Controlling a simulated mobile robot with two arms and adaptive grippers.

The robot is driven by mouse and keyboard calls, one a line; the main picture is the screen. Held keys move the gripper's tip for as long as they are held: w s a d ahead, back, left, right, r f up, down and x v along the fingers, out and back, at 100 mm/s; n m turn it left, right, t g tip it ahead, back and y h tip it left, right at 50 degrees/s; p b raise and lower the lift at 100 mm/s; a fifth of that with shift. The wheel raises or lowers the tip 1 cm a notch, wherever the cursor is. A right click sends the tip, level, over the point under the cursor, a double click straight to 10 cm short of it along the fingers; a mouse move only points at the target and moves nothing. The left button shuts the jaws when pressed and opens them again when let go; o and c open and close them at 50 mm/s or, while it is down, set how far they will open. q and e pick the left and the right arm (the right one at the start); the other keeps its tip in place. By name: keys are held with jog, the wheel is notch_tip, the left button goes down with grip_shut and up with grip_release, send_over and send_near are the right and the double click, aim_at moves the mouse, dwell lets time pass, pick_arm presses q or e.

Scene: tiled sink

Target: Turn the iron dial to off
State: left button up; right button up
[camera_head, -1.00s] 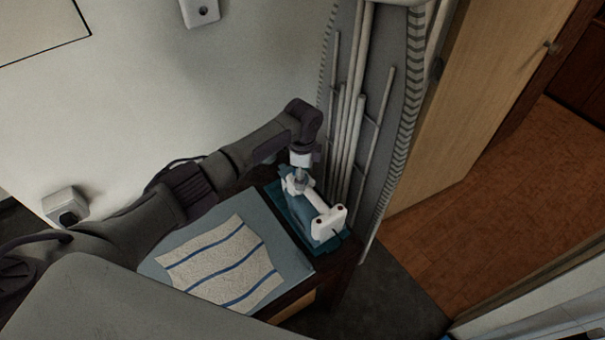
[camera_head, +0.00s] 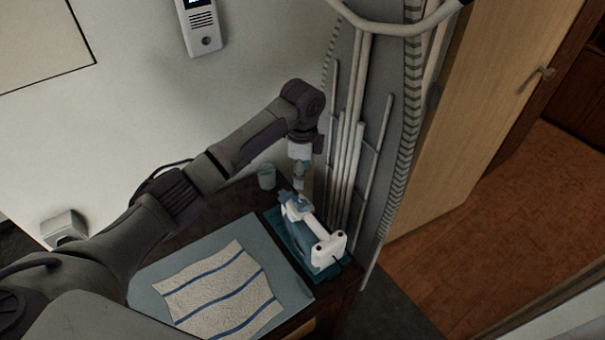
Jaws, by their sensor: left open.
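The iron (camera_head: 316,236), white and teal, sits on a teal rest (camera_head: 289,235) at the right end of the dark table. Its dial is too small to make out. My left gripper (camera_head: 298,184) points down just above the iron's far end. It is open and holds nothing that I can see; whether it touches the iron I cannot tell. My right gripper is not in view.
A striped cloth (camera_head: 222,289) lies on a blue-grey pad (camera_head: 165,272). A small cup (camera_head: 266,176) stands behind the iron. A folded ironing board (camera_head: 375,110) leans upright behind it. A wooden door (camera_head: 480,110) stands to the right.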

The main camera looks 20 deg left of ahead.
aim_at(302, 204)
pick_arm(q)
notch_tip(302, 204, down, 12)
jog(key=m+b, duration=1.7)
jog(key=b, duration=0.1)
jog(key=shift+s, duration=0.15)
jog(key=shift+c, duration=0.4)
jog(key=c, duration=1.1)
